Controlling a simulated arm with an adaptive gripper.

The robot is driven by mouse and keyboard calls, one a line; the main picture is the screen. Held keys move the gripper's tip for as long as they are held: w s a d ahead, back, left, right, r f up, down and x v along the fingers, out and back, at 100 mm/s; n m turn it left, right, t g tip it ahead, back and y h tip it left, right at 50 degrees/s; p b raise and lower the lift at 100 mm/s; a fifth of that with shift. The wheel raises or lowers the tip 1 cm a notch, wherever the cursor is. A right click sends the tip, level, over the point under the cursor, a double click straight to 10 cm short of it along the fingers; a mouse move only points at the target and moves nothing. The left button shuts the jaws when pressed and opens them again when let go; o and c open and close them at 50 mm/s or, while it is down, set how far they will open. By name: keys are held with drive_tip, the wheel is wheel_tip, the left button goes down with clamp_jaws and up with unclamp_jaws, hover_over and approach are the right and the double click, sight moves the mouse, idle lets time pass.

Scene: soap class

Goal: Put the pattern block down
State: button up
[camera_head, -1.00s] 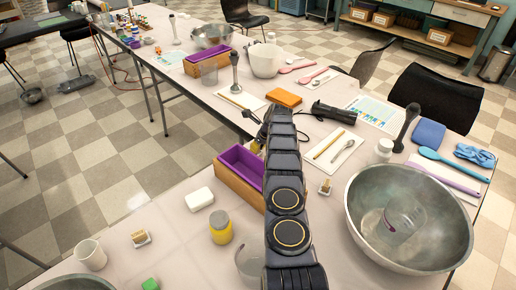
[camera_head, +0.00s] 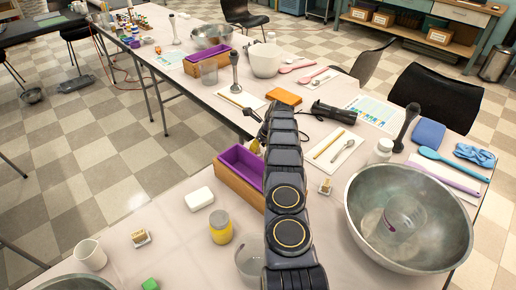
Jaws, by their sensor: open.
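My arm reaches away from the camera over the table, and my gripper (camera_head: 254,130) is at its far end, beyond the purple-lined wooden box. The gripper is open, though the arm hides part of it. A small yellow thing (camera_head: 255,147) shows beside the gripper, low and close to the box's far end. I cannot tell whether it is the pattern block, or whether it touches the fingers. A small green block (camera_head: 150,284) lies at the bottom edge of the view, far from the gripper.
The purple-lined box (camera_head: 238,172) stands just left of my arm. A white soap bar (camera_head: 199,198) and a yellow jar (camera_head: 220,227) lie nearer.

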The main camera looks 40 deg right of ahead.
drive_tip(key=v, duration=1)
drive_tip(key=shift+s+r, duration=0.2)
drive_tip(key=shift+r, duration=0.1)
drive_tip(key=w+a+r+n+y, duration=0.1)
drive_tip(key=a+r+n, duration=0.35)
drive_tip(key=a, duration=0.35)
drive_tip(key=w+a+r+n+y, duration=0.1)
drive_tip(key=a+r+n, duration=0.35)
drive_tip(key=a, duration=0.35)
drive_tip(key=s+a+r+n+g, duration=0.1)
drive_tip(key=s+a+r+n, duration=0.25)
drive_tip(key=a, duration=0.35)
drive_tip(key=s+a+r+n+g, duration=0.2)
drive_tip(key=s+a+r+n, duration=0.1)
drive_tip(key=a+n, duration=0.3)
drive_tip(key=s+a+r+n+g, duration=0.1)
drive_tip(key=s+a+r+n, duration=0.2)
drive_tip(key=s+a+n, duration=0.55)
drive_tip(key=s+a+n+g+h, duration=0.1)
drive_tip(key=s+n, duration=0.3)
drive_tip(key=s, duration=0.6)
drive_tip(key=s+a+f+n+g+h, duration=0.1)
drive_tip(key=s+n, duration=0.4)
drive_tip(key=s, duration=0.6)
drive_tip(key=shift+s+a, duration=0.2)
drive_tip(key=shift+a, duration=0.6)
